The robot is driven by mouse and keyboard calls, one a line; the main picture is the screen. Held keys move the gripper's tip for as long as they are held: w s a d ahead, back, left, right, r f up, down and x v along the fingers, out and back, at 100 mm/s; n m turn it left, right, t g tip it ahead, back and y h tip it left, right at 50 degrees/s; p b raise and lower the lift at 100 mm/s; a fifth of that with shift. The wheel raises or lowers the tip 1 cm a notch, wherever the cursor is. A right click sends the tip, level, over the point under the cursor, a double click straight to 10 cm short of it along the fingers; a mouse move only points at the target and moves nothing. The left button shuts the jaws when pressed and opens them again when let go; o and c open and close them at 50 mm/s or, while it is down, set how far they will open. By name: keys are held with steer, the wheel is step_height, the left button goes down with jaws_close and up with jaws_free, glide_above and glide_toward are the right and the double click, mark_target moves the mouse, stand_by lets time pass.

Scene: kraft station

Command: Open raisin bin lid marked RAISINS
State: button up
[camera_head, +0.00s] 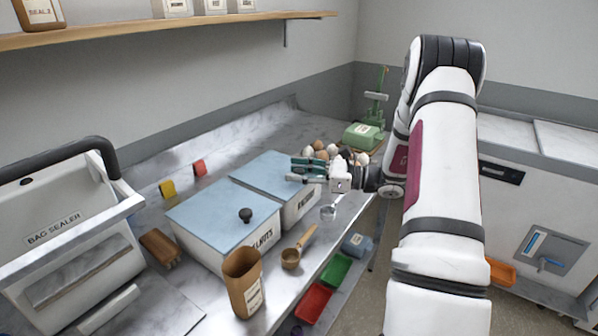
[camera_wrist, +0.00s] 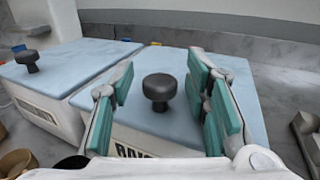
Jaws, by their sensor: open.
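The raisin bin is a white box whose front label (camera_wrist: 140,152) is partly hidden in the wrist view. Its flat blue lid (camera_head: 272,170) lies closed on top. A black knob (camera_wrist: 159,90) stands up from the lid in the wrist view. My gripper (camera_wrist: 165,104) has teal finger pads and is open, with one finger on each side of the knob; I see gaps between knob and pads. In the head view my gripper (camera_head: 308,170) is over the right part of this lid and hides the knob.
A second bin with a blue lid (camera_head: 222,212) and black knob stands beside it. A green scale (camera_head: 363,137) and a bag sealer (camera_head: 62,235) stand at either end.

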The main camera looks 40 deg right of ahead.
steer(key=shift+c, duration=0.3)
jaws_close()
